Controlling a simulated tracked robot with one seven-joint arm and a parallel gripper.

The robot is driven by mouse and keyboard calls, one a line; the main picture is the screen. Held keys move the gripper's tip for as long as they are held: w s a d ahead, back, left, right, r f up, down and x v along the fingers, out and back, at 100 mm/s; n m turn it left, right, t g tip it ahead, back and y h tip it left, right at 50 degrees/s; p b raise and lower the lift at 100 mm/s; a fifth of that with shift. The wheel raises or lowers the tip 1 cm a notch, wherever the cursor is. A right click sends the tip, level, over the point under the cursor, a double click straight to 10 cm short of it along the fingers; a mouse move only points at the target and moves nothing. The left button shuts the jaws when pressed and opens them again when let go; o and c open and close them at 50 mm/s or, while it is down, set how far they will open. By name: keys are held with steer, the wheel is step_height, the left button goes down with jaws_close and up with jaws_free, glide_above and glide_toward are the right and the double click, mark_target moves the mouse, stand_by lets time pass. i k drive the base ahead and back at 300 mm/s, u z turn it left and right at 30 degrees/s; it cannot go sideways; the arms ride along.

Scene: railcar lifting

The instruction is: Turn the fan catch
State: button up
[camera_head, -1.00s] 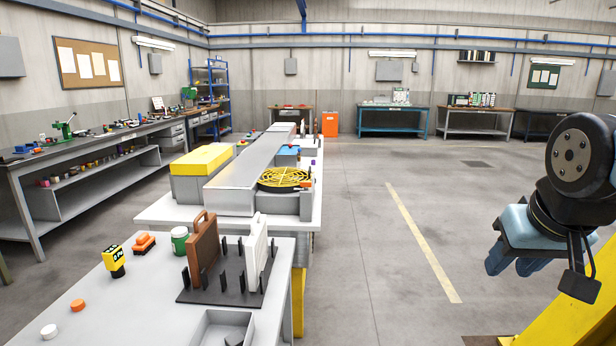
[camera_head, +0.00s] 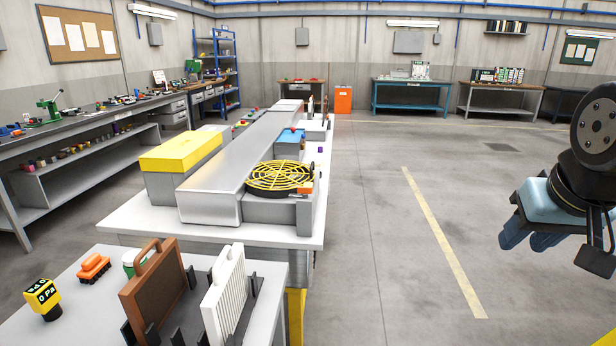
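The fan (camera_head: 280,177) has a round yellow grille and lies flat on a grey housing at the near right end of the long white-topped bench. A small orange piece (camera_head: 306,187), which may be the catch, sits at the right edge of the grille. Its exact shape and turn are too small to tell. My gripper (camera_head: 540,236) hangs at the right edge of the view, partly cut off, with blue parts pointing down. It is over open floor, well to the right of the fan and apart from it. I see nothing held in it.
A nearer grey table (camera_head: 88,275) holds a brown panel (camera_head: 155,288), a white ribbed panel (camera_head: 224,298) and a yellow gauge (camera_head: 42,298). A yellow box (camera_head: 180,152) and a long metal duct (camera_head: 235,160) lie left of the fan. The floor (camera_head: 385,240) right of the bench is clear.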

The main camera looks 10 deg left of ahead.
mark_target(302, 191)
steer(key=z, duration=0.1)
steer(key=i, duration=1.15)
steer(key=u, duration=1)
